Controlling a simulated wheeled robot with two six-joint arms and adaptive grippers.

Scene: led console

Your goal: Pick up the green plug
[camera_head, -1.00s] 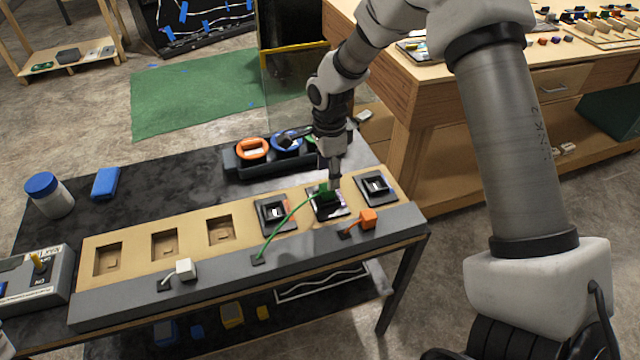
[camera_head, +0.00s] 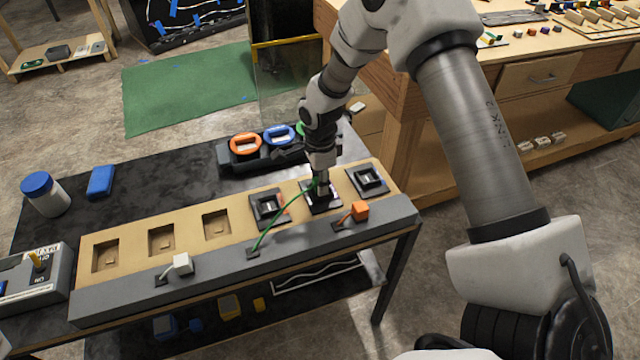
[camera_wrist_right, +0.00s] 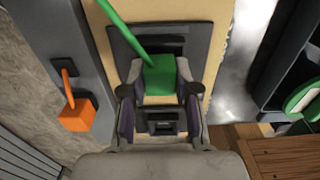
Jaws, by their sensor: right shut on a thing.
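The green plug (camera_wrist_right: 160,76) sits between the two fingers of my right gripper (camera_wrist_right: 160,88) in the right wrist view, and the gripper is shut on it. In the head view, my right gripper (camera_head: 322,188) points down over a dark socket module (camera_head: 326,206) and mostly hides the plug. A green cable (camera_head: 283,217) runs from the plug to the grey front strip of the console. I cannot tell whether the plug touches the module below it. My left gripper is not in view.
An orange plug (camera_head: 360,210) and a white plug (camera_head: 182,263) rest on the grey strip (camera_head: 215,273). Dark modules (camera_head: 266,221) (camera_head: 382,179) flank the gripper. Empty recesses lie left on the tan board (camera_head: 190,219). A tray with coloured rings (camera_head: 226,160) stands behind.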

